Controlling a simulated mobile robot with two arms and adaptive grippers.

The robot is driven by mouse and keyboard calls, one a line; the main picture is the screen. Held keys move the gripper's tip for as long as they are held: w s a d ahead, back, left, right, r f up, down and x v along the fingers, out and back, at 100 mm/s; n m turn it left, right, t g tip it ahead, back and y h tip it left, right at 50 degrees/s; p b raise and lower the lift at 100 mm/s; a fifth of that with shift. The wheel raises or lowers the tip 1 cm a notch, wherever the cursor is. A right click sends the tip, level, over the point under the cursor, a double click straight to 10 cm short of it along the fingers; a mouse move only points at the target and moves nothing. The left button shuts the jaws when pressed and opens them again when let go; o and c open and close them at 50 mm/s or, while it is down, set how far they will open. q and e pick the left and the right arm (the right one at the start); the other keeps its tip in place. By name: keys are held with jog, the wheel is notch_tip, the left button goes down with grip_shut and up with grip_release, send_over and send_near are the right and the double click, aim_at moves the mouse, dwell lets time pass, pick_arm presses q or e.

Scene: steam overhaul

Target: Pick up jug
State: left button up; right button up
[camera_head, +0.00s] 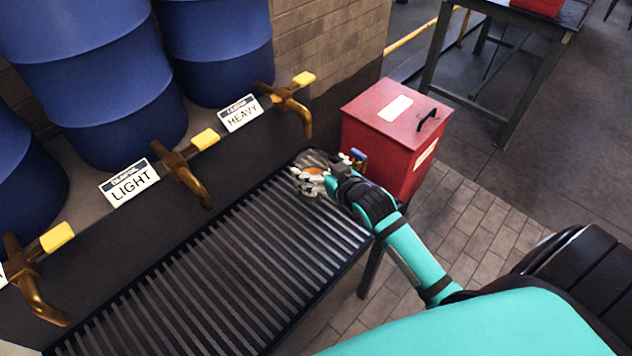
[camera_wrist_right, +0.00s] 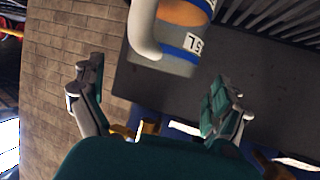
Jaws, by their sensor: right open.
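The jug is a small grey container with an orange inside, a pale handle and a "5L" label. In the right wrist view the jug (camera_wrist_right: 180,62) is at the top centre, its handle (camera_wrist_right: 143,28) on its left side. In the head view the jug (camera_head: 316,158) stands at the far right end of the slatted grate, partly hidden by my right gripper (camera_head: 312,184). In the right wrist view my right gripper (camera_wrist_right: 155,100) is open, its fingers wide apart, with the jug beyond the fingertips. My left gripper is not in view.
The slatted grate (camera_head: 215,268) is otherwise bare. Brass taps with yellow handles (camera_head: 190,175) jut over it, below blue barrels (camera_head: 90,60). Signs read LIGHT (camera_head: 131,186) and HEAVY (camera_head: 240,114). A red bin (camera_head: 385,145) stands close beyond the grate's right end.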

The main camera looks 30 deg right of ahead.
aim_at(305, 157)
jog(key=x, duration=0.4)
jog(key=shift+f, duration=0.25)
jog(key=shift+c, duration=0.4)
jog(key=shift+r, duration=0.15)
jog(key=c, duration=1.6)
